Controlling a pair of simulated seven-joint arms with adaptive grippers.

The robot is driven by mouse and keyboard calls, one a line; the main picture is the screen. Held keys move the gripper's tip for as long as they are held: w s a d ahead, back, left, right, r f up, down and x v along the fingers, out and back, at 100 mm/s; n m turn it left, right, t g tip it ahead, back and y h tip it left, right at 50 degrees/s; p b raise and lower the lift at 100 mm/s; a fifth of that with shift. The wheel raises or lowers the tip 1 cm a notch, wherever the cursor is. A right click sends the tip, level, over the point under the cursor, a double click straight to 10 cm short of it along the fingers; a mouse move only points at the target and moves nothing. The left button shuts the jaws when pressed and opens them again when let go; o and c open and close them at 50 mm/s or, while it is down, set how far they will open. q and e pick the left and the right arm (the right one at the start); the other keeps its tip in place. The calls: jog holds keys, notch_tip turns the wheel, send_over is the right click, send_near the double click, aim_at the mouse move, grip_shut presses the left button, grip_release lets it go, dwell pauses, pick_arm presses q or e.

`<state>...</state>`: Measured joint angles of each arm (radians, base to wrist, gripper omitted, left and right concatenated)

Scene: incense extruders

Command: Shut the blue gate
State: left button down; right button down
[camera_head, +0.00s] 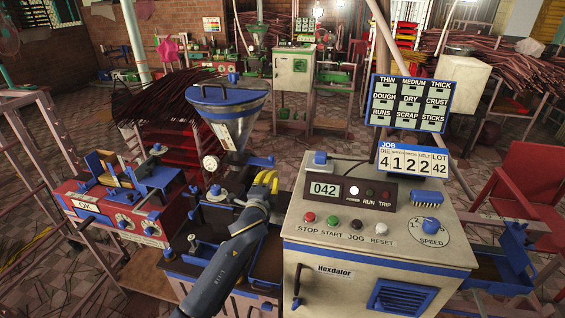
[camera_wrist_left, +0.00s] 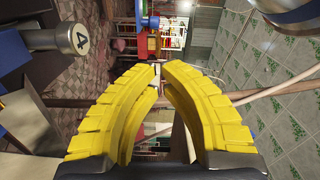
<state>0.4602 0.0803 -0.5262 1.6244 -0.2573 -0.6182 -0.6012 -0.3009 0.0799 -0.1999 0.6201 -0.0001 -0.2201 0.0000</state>
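My left gripper (camera_head: 266,182) is right of the hopper's lower end and left of the control cabinet. Its yellow fingers (camera_wrist_left: 160,68) curve inward in the wrist view, with the tips almost meeting and nothing seen between them. The steel hopper (camera_head: 232,130) has a blue rim and narrows down into the extruder. Small blue parts (camera_head: 216,190) sit below it, beside my arm. I cannot tell which blue part is the gate or how it stands; my arm covers some of the machine. My right gripper is not in view.
The cream control cabinet (camera_head: 378,245) stands close on the right, with buttons and a speed dial. A red bench machine (camera_head: 115,215) is at left. A red chair (camera_head: 525,190) is at far right.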

aim_at(265, 165)
pick_arm(q)
jog(key=w+d+f+m, duration=0.1)
jog(key=w+d+m, duration=0.1)
jog(key=w+d, duration=0.65)
jog(key=w+a, duration=0.2)
jog(key=a, duration=0.3)
jog(key=shift+w+a, duration=0.3)
jog(key=shift+w, duration=0.05)
jog(key=shift+a, duration=0.1)
jog(key=shift+w+a, duration=0.25)
jog(key=shift+a, duration=0.65)
jog(key=shift+w+a, duration=0.2)
jog(key=shift+a, duration=0.7)
jog(key=shift+w+a, duration=0.25)
jog(key=shift+a, duration=0.65)
